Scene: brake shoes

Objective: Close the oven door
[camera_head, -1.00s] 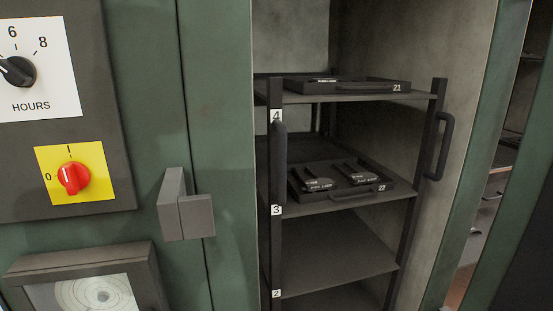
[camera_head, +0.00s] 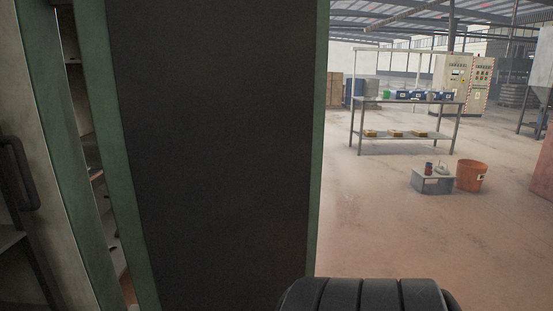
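The oven door (camera_head: 220,150) stands open and fills the left-middle of the head view. Its dark inner panel has a green frame. A narrow gap lies between the oven opening and the door. A dark ribbed part of my arm (camera_head: 370,295) shows at the bottom right, in front of the door's lower right edge. Neither gripper is in view.
Right of the door is open floor (camera_head: 360,230). A grey box (camera_head: 433,182) and an orange bucket (camera_head: 471,176) stand on it. Behind them is a metal table (camera_head: 407,102) with blue bins, and control cabinets (camera_head: 465,75) stand at the back.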

